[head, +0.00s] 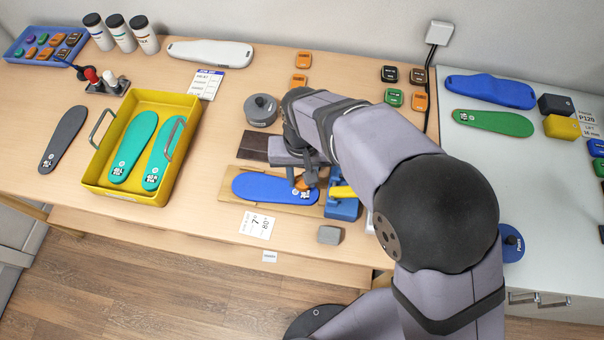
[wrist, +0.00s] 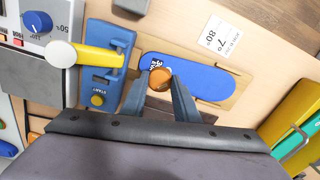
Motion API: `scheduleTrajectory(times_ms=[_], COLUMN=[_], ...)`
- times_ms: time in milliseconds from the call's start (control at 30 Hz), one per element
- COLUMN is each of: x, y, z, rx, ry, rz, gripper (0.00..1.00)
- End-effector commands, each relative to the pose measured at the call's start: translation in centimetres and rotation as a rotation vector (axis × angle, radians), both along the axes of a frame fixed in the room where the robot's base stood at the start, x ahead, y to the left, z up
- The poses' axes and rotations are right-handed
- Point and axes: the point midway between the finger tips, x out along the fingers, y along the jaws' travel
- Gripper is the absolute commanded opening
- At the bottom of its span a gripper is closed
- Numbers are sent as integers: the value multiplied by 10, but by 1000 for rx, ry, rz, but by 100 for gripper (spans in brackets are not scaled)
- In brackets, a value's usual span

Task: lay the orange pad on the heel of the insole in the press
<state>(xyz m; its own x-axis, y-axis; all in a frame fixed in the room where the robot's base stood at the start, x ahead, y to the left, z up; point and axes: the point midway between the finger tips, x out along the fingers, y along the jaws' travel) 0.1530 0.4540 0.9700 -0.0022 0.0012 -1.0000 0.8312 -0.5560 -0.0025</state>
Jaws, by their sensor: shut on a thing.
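A blue insole (head: 262,187) lies flat on the press's wooden bed (head: 229,204); it also shows in the wrist view (wrist: 200,78). My gripper (head: 303,184) is over the insole's right end, the end with white printing. In the wrist view, my gripper (wrist: 160,84) is shut on the orange pad (wrist: 160,78), which sits between its fingertips over the printed end. The pad shows in the head view as a small orange patch (head: 300,184). Whether the pad touches the insole I cannot tell. The blue press block (head: 343,208) with a yellow lever (head: 342,192) stands just to the right.
A yellow tray (head: 92,187) with teal insoles stands at the left. A grey block (head: 329,235) and a printed card (head: 257,225) lie in front of the press. Several orange, green and dark pads lie at the back. A control box (wrist: 38,30) is beside the press block.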

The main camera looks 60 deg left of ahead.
Motion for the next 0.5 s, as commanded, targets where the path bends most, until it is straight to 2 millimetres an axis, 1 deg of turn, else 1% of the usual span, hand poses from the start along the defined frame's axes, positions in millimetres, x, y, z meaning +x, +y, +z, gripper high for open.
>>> scheduleTrajectory(times_ms=[33, 100, 300, 500], x=[0, 0, 0, 0], y=[0, 0, 0, 0], z=[-11, -18, -33, -42], rx=[-1, -1, 0, -1], ry=[1, 1, 0, 1], rz=[0, 0, 0, 0], gripper=[4, 4, 4, 4])
